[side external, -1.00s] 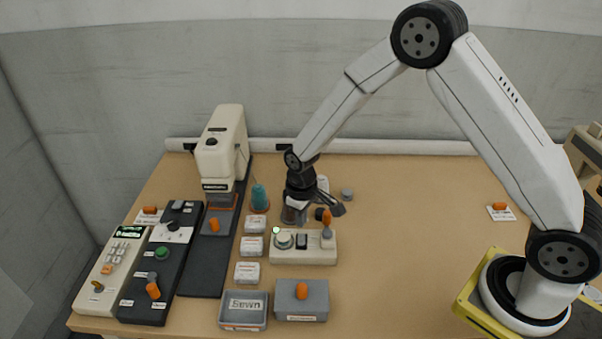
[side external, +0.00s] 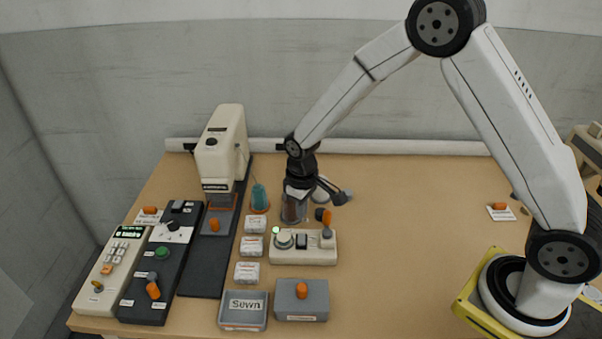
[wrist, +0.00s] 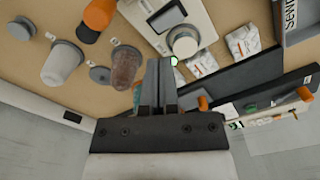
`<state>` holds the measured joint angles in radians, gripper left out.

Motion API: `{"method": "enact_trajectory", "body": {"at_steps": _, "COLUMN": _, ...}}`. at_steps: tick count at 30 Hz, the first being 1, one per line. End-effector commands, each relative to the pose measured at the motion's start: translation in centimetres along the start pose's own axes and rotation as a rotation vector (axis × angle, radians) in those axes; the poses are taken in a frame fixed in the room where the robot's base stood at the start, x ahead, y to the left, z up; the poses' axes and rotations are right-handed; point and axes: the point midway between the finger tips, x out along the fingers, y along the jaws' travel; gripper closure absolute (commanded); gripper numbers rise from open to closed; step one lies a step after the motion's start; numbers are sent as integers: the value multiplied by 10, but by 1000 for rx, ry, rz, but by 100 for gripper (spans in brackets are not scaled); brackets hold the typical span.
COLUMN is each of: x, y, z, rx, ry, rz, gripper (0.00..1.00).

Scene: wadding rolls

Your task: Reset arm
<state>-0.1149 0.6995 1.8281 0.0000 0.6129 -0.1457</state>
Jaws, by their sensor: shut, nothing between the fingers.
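My gripper (wrist: 160,65) is shut and empty in the wrist view, its two grey fingers side by side. In the side view the dark end of my arm (side external: 300,167) hangs above the table, behind the cream control box (side external: 288,257). A clear jar with brown contents (side external: 293,209) stands just below it and is partly hidden. In the wrist view this jar (wrist: 126,66) lies left of the fingers, and the cream box (wrist: 165,22) lies beyond them. The fingertips are hard to make out in the side view.
A white sewing-machine-like press (side external: 220,145) stands at the left on a dark base. Several white packets (side external: 247,273), a grey tray marked "Sewn" (side external: 243,322) and a grey box with an orange knob (side external: 315,306) stand in front.

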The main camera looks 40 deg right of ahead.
Motion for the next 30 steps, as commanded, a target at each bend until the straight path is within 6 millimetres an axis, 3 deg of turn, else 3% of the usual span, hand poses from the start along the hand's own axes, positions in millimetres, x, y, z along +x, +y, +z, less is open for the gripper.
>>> {"method": "enact_trajectory", "body": {"at_steps": 5, "x": -10, "y": 2, "z": 8, "rx": 16, "ry": 16, "rz": 2, "gripper": 100}}
{"method": "enact_trajectory", "body": {"at_steps": 11, "x": -33, "y": 7, "z": 33, "rx": 61, "ry": 55, "rz": 8, "gripper": 100}}
{"method": "enact_trajectory", "body": {"at_steps": 21, "x": -72, "y": 11, "z": 98, "rx": 160, "ry": 142, "rz": 20, "gripper": 100}}
{"method": "enact_trajectory", "body": {"at_steps": 30, "x": -89, "y": 9, "z": 153, "rx": 235, "ry": 210, "rz": 28, "gripper": 100}}
